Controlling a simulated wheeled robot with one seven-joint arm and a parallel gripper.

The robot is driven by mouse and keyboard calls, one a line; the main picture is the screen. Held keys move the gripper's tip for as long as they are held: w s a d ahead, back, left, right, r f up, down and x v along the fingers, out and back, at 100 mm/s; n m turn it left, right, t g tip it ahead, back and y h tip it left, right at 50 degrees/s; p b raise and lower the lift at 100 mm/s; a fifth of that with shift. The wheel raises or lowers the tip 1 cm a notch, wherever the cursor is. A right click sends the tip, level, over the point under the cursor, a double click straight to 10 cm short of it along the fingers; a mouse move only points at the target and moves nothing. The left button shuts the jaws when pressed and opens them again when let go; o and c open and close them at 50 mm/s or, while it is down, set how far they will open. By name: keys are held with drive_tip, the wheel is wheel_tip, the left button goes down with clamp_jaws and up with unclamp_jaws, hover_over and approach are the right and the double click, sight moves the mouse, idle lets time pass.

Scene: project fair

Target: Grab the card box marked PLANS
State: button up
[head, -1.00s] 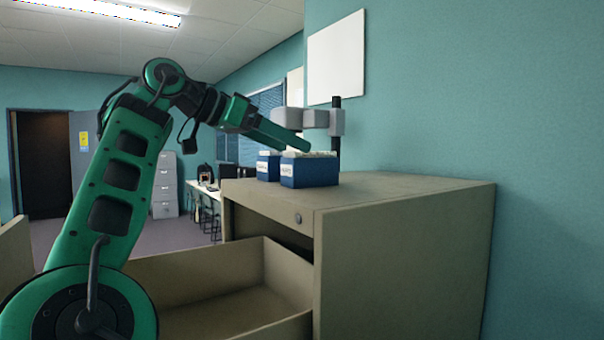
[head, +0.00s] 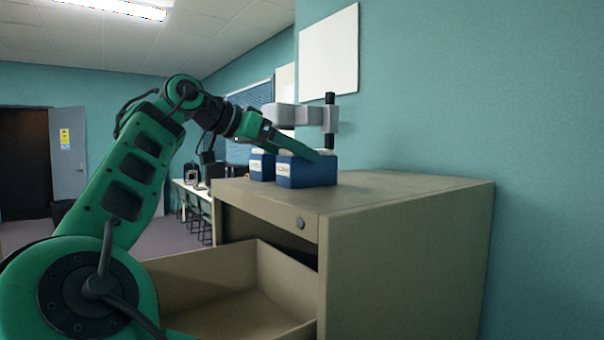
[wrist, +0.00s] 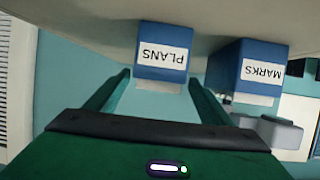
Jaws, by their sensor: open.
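The card box marked PLANS (wrist: 163,52) is blue with a white label, upside down in the wrist view, with pale cards showing at its open side. In the head view it seems to be the nearer blue box (head: 307,175) on the cabinet top. My gripper (wrist: 159,80) is open, with one finger on each side of the PLANS box in the wrist view; contact cannot be told. In the head view my gripper (head: 315,155) reaches down at that box, and a finger covers part of its top. The far finger is hidden.
A similar blue box marked MARKS (wrist: 246,68) stands close beside it; it also shows in the head view (head: 262,166). A grey device with a black post (head: 329,120) stands behind. The beige cabinet (head: 410,245) has an open drawer (head: 225,290) below. Its top is clear at right.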

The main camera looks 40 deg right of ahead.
drive_tip(key=x, duration=0.4)
drive_tip(key=shift+d+f, duration=0.15)
drive_tip(key=shift+d, duration=0.05)
drive_tip(key=c, duration=1.4)
